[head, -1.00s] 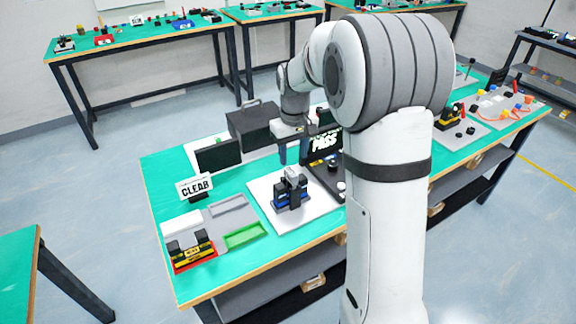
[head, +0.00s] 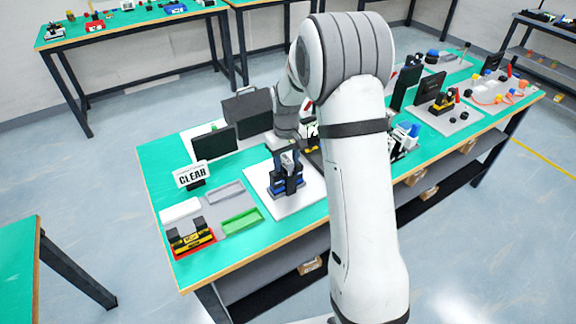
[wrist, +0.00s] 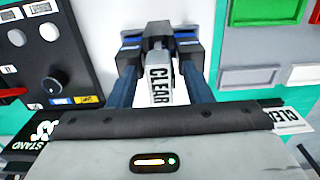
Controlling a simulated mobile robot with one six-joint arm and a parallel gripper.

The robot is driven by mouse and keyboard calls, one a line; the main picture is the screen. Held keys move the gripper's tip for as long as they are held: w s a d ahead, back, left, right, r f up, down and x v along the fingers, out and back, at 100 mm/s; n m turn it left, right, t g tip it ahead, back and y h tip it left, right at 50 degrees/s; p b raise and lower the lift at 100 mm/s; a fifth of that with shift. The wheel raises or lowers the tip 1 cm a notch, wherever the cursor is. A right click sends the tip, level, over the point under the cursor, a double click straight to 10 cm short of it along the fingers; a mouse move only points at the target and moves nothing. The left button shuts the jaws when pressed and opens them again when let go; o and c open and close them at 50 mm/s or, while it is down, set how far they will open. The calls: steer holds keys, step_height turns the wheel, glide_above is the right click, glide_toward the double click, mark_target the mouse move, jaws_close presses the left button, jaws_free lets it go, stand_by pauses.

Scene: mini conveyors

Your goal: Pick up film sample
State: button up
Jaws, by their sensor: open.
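The film sample (wrist: 160,82) is a pale upright strip with CLEAR printed on it, seen in the wrist view at the black and blue fixture (wrist: 160,45). In the head view the fixture (head: 286,183) stands on a white plate, with a pale grey piece at its top. My gripper (wrist: 161,90) is open, with one blue finger on each side of the sample in the wrist view. I cannot tell whether either finger touches it.
A dark control panel with knobs (wrist: 50,60) lies left in the wrist view. A CLEAR sign (head: 191,174), a green tray (head: 241,222) and a yellow-black fixture (head: 192,240) stand left of the plate in the head view. A black screen (head: 214,144) stands behind.

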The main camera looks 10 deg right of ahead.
jaws_close()
stand_by(0.4)
steer(key=shift+r, duration=0.1)
